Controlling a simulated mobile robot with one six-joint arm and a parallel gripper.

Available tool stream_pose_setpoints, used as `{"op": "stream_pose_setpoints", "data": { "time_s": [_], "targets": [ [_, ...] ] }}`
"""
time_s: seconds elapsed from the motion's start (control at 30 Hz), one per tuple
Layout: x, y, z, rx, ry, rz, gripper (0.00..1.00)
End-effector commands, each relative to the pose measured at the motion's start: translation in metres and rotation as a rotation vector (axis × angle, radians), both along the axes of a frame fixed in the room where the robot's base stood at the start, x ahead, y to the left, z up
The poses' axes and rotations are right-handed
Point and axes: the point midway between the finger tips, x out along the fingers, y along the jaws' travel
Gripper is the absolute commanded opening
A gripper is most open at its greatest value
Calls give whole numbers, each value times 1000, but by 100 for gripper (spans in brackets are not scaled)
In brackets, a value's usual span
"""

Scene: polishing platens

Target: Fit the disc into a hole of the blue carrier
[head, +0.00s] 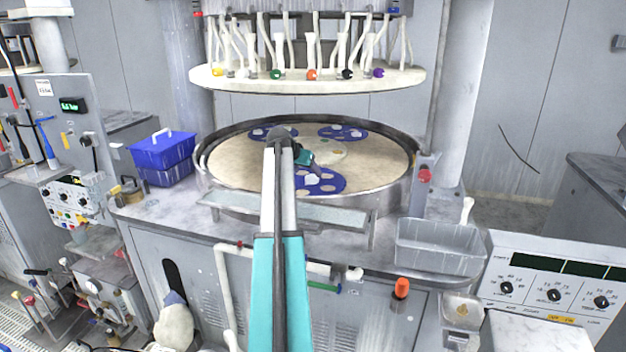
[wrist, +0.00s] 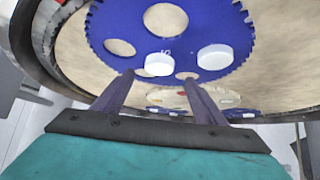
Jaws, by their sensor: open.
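The blue carrier (wrist: 180,45), a toothed plate with round holes, lies on the beige platen; it also shows in the head view (head: 335,187). Two white discs show on it in the wrist view. One disc (wrist: 158,66) is at the carrier's edge nearest me, between and just beyond my fingertips. The other disc (wrist: 215,58) is to its right. Both show their side walls; I cannot tell whether either sits in a hole. Holes at the top and left show bare platen. My gripper (wrist: 158,77) is open, and it appears above the platen in the head view (head: 304,160).
Two more blue carriers (head: 272,132) (head: 343,132) lie at the back of the platen (head: 235,160). A raised metal rim surrounds it. A blue basket (head: 162,155) stands left, a clear grey bin (head: 440,247) right. A round cream plate with hoses (head: 330,82) hangs above.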

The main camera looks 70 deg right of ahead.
Motion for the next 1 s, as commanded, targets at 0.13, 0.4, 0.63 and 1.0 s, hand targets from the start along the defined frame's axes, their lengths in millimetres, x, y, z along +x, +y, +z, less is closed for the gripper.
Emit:
{"op": "stream_pose_setpoints", "data": {
  "time_s": [0.13,0.4,0.63,1.0],
  "targets": [
    [0,0,0,0,0,0,65],
    [-2,-3,-2,1,0,-1,65],
    [-5,-17,-14,2,1,-2,65],
    [-7,-36,-37,1,1,-2,65]
  ]
}}
